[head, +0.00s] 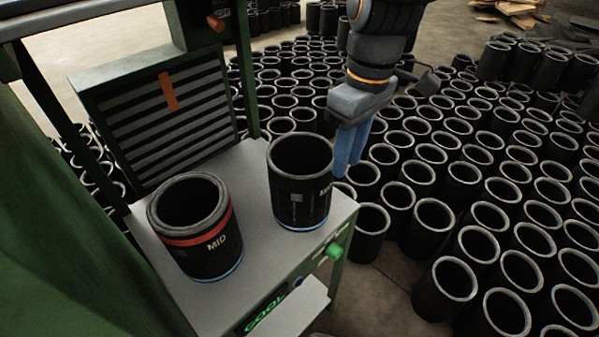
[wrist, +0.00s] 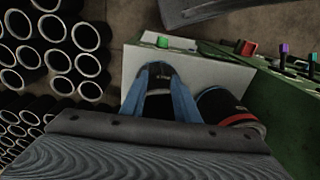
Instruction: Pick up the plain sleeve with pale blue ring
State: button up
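The plain black sleeve (head: 298,190) stands upright at the right of the machine's pale shelf, with a pale blue ring at its foot and no red band. It also shows between and beyond my fingers in the wrist view (wrist: 158,103). My gripper (head: 348,168) points down just right of this sleeve in the head view, its blue fingers apart. In the wrist view the gripper (wrist: 158,75) is open, its fingers on either side of the sleeve's outline. Whether they touch it I cannot tell.
A second sleeve (head: 200,255) with a red band and a blue foot ring stands to the left on the shelf (head: 245,285). A green knob (head: 334,251) is on the shelf's front. A louvred panel (head: 160,120) rises behind. Many black sleeves crowd the floor to the right.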

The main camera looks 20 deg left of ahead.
aim_at(291, 175)
jog(key=s+a+n, duration=0.1)
jog(key=a+n, duration=0.1)
jog(key=a, duration=0.1)
jog(key=s+a+f+n+b, duration=0.1)
jog(key=a+n, duration=0.1)
jog(key=a, duration=0.1)
jog(key=s+a+f+n, duration=0.1)
jog(key=s+a+n, duration=0.1)
jog(key=a, duration=0.1)
jog(key=shift+a+h+b, duration=0.2)
jog(key=shift+h+b, duration=0.1)
jog(key=shift+b, duration=0.05)
jog(key=shift+s+a+f+n, duration=0.15)
jog(key=shift+f+n, duration=0.25)
jog(key=shift+f, duration=0.3)
notch_tip(291, 175, down, 7)
jog(key=p, duration=0.1)
jog(key=shift+d+r+p, duration=0.15)
jog(key=shift+d+p, duration=0.25)
jog(key=shift+d, duration=0.05)
grip_shut()
jog(key=shift+r, duration=0.1)
